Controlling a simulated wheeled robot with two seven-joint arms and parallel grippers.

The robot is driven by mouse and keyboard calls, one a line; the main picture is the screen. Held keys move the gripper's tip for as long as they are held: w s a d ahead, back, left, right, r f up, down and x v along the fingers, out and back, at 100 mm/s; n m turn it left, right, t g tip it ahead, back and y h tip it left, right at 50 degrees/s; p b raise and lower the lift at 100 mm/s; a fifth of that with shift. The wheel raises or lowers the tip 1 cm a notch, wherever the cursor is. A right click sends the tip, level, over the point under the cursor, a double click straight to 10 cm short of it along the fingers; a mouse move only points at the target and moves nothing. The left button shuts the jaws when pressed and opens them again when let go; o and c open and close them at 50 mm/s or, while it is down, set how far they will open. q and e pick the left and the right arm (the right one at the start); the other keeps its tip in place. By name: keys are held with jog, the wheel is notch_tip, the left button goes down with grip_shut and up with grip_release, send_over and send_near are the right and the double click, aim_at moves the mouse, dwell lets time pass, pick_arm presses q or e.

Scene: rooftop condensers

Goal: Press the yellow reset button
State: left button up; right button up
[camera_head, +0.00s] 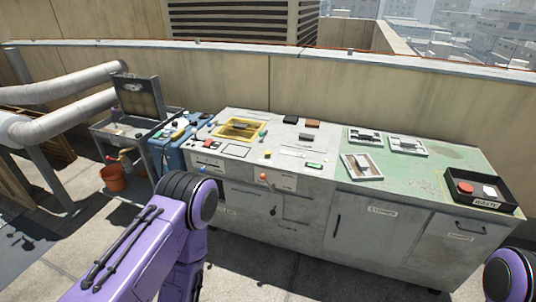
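A small yellow piece (267,155) sits on the grey left part of the bench top, in front of the yellow tray. It looks like the yellow button, but it is too small to tell for sure. My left arm comes in from the lower left, and its purple link and dark joint stand in front of the bench's left end. Only a purple and black joint of my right arm shows at the lower right edge. Neither gripper is in view.
The grey and green bench (290,190) also carries a yellow tray (238,122), a green piece (314,165), white-framed panels (407,146) and a black bin (507,204). An orange knob (263,177) is on its front. An orange bucket (113,178) stands left. Paved floor lies in front.

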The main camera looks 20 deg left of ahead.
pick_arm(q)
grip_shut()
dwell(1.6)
